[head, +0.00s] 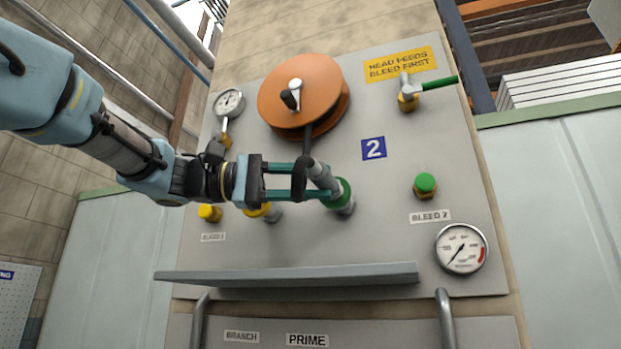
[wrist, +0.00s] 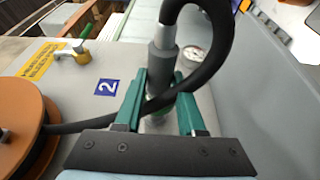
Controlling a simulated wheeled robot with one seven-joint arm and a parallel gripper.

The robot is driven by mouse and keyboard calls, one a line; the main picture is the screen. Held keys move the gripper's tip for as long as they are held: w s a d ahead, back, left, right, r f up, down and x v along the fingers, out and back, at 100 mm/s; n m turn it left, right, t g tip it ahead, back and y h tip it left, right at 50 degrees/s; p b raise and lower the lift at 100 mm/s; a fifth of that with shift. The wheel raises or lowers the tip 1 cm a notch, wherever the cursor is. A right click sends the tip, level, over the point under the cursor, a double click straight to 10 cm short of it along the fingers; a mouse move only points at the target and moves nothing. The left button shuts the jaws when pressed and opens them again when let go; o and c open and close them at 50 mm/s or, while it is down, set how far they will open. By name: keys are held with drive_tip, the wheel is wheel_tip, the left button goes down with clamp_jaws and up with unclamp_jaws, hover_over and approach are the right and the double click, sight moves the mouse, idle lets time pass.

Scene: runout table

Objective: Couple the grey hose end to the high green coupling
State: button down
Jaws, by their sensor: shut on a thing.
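The grey hose end (head: 321,172) is held between the teal fingers of my gripper (head: 318,181), which is shut on it. In the head view its lower end lines up with the green-ringed coupling (head: 342,194) on the panel; I cannot tell whether it is seated or only close. In the wrist view the hose end (wrist: 163,62) stands between the fingertips (wrist: 162,82), with a bit of the green coupling (wrist: 157,111) beyond, partly hidden by the hose. The black hose (wrist: 216,50) loops from the hose end and crosses the fingers toward the orange reel (head: 292,92).
A yellow-ringed coupling (head: 268,211) sits just left of the green one, behind my gripper. A grey shelf (head: 290,276) juts out below. A green bleed knob (head: 426,184), a gauge (head: 461,248) and a green-handled valve (head: 410,95) are at the right.

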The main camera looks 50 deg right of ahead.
drive_tip(key=shift+w+d, duration=0.15)
drive_tip(key=shift+d, duration=0.4)
drive_tip(key=shift+c, duration=2.1)
unclamp_jaws()
drive_tip(key=shift+w, duration=0.1)
drive_tip(key=b+v, duration=0.3)
drive_tip(key=v, duration=0.7)
drive_tip(key=shift+w+a, duration=0.25)
